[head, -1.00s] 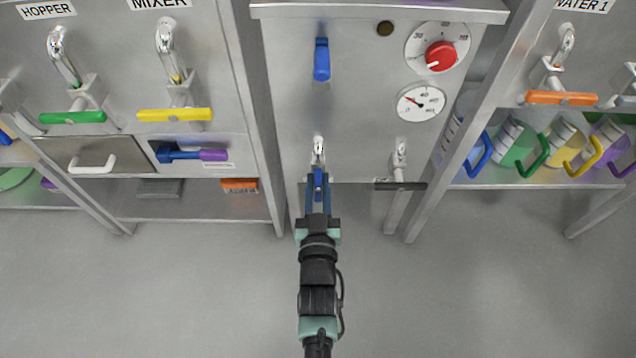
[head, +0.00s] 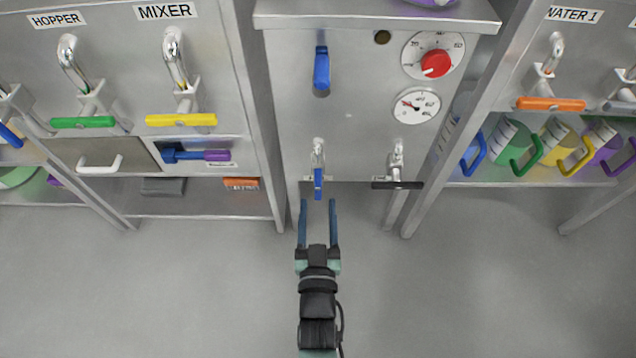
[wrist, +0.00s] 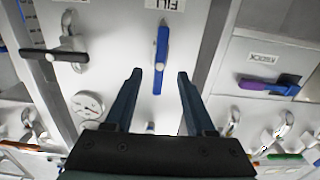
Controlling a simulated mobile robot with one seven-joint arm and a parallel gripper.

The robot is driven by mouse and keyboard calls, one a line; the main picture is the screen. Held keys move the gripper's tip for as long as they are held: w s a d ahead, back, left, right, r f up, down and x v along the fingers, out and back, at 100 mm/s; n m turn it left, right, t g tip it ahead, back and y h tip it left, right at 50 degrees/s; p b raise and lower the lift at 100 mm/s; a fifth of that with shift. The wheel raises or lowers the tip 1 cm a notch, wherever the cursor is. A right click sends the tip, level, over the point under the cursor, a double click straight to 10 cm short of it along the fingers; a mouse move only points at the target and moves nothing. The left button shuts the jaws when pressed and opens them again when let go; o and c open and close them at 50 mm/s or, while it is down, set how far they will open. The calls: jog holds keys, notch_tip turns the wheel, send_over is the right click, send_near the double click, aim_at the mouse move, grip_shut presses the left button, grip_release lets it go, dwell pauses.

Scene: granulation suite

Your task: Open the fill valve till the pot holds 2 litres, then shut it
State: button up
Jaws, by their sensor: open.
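The fill valve has a blue lever (head: 318,183) at the lower front of the middle steel cabinet. In the wrist view the blue lever (wrist: 161,60) stands near an upside-down FILL label (wrist: 165,4). The lever points along its pipe, not crosswise. My gripper (head: 318,202) is open and empty, just short of the lever. In the wrist view its fingertips (wrist: 160,74) are spread to either side of the lever's near end. I cannot make out the pot or its level. A small gauge (head: 416,105) has its needle toward the upper left.
A black lever (head: 397,184) lies crosswise right of the fill valve. Coloured mugs stand on the right shelf (head: 530,183). The floor (head: 180,290) is clear.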

jog(key=s+p, duration=0.2)
jog(key=s, duration=0.4)
jog(key=shift+s, duration=0.4)
dwell(7.0)
